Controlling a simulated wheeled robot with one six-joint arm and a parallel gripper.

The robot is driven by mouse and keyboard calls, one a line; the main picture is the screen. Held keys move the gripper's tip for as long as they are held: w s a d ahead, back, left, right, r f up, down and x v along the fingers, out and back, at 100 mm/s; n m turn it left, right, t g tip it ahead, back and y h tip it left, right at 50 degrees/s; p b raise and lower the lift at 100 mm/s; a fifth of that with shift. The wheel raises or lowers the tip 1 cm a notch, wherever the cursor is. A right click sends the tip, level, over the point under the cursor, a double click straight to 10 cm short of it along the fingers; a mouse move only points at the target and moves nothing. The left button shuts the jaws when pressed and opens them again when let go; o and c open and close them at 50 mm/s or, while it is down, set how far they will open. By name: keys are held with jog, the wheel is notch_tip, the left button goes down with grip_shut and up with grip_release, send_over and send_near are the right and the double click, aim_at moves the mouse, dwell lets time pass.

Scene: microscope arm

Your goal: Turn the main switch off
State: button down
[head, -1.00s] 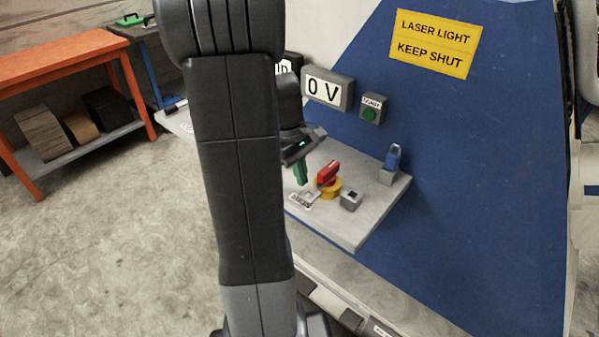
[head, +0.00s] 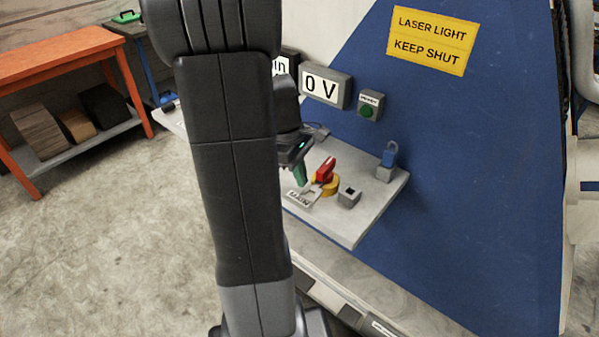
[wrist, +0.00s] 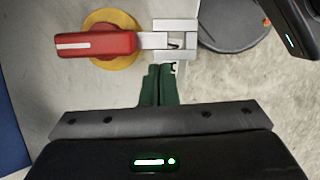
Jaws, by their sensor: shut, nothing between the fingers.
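The main switch is a red handle (head: 325,169) on a yellow round base (head: 328,188), set on a light grey panel (head: 355,225). In the wrist view the red handle (wrist: 95,43) has a white stripe and lies crosswise, its right end beside a pale metal bracket (wrist: 176,40). My gripper (head: 301,183) has green fingers, shut and empty, just left of the switch in the head view. In the wrist view the fingertips (wrist: 162,68) are just below the bracket and right of the handle. I cannot tell whether they touch anything. A label plate (head: 299,196) lies beside the switch.
My arm hides the panel's left part.

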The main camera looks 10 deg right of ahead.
aim_at(318, 193)
jog(key=s+n, duration=0.2)
jog(key=n, duration=0.1)
jog(key=shift+d+r+t+p, duration=0.1)
jog(key=shift+d+t+p, duration=0.3)
jog(key=n, duration=0.1)
jog(key=s+d+n+p, duration=0.1)
jog(key=n, duration=0.1)
jog(key=s+n+t, duration=0.1)
jog(key=n, duration=0.1)
jog(key=shift+s+d+h+p, duration=0.1)
jog(key=shift+d+h+p, duration=0.2)
jog(key=shift+d+p, duration=0.1)
jog(key=n+p, duration=0.1)
jog(key=d+n, duration=0.1)
jog(key=shift+s+d+r+n+t+p, duration=0.1)
jog(key=shift+s+d+n+t+p, duration=0.2)
jog(key=shift+s+p, duration=0.1)
jog(key=shift+s+d+n+t+p, duration=0.25)
jog(key=shift+d+n+p, duration=0.4)
jog(key=shift+n, duration=0.55)
jog(key=shift+d+p, duration=0.65)
jog(key=shift+d+f, duration=0.15)
jog(key=shift+f, duration=0.05)
